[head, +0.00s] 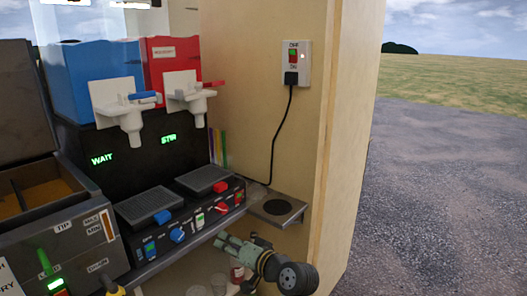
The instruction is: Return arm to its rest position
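Part of a jointed grey-green and black arm (262,262), which looks like mine, shows at the lower right, just below the small shelf on the side panel. Its thick dark round end (295,278) faces me, and its paler grey-green end points left, below the front edge of the machine. I cannot make out two fingertips on it, nor whether it holds anything.
Blue (95,75) and red (172,68) dispensers with white taps stand above a black control panel (218,205). A switch (295,62) with a hanging black cable is on the wooden side panel (335,130). An open-topped machine (60,235) stands left. Open ground lies right.

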